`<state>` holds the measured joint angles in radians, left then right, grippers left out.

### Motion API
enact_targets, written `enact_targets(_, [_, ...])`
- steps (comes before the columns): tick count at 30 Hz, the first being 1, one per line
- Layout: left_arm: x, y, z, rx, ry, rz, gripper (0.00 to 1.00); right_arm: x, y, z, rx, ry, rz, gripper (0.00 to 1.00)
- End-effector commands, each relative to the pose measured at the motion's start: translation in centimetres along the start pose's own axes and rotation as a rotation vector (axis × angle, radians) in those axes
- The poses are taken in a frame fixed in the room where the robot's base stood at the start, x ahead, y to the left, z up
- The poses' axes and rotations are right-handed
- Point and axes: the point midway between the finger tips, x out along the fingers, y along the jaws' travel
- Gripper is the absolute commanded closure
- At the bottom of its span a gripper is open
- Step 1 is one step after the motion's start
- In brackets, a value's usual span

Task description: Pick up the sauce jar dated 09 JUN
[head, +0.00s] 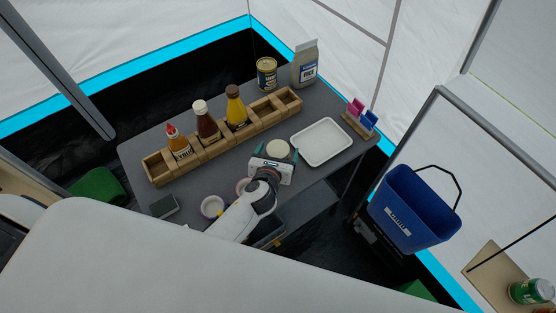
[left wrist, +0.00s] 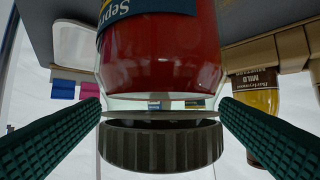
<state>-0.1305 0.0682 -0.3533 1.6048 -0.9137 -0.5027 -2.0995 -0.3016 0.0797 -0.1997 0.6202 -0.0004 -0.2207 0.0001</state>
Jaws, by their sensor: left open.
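A sauce jar (head: 278,149) with a pale round top stands on the grey table (head: 215,170) in the head view. In the left wrist view the jar (left wrist: 160,55) appears upside down, with red contents, a blue label and a ridged dark lid. No date is readable on it. My left gripper (head: 275,158) is open around the jar, one green finger on each side. My right gripper is not in view.
A white tray (head: 322,142) stands close right of the jar. A wooden rack (head: 218,147) with several sauce bottles is behind it. Two round items, one white-topped (head: 212,206), sit left of my arm. A blue bucket (head: 413,207) is off the table at right.

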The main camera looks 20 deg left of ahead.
Motion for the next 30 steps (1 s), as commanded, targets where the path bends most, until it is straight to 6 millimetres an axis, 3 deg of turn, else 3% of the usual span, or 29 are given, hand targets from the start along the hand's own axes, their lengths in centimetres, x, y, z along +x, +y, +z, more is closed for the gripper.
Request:
enact_targets(8, [0.49, 0.01, 0.01, 0.0, 0.0, 0.001, 0.15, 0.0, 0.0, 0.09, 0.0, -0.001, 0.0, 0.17])
enact_targets(24, [0.46, 0.02, 0.03, 0.0, 0.0, 0.001, 1.0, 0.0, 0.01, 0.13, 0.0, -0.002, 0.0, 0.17])
enact_targets(30, [0.47, 0.05, -0.19, -0.001, 0.004, 0.002, 1.0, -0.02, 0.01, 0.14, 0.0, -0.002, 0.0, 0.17])
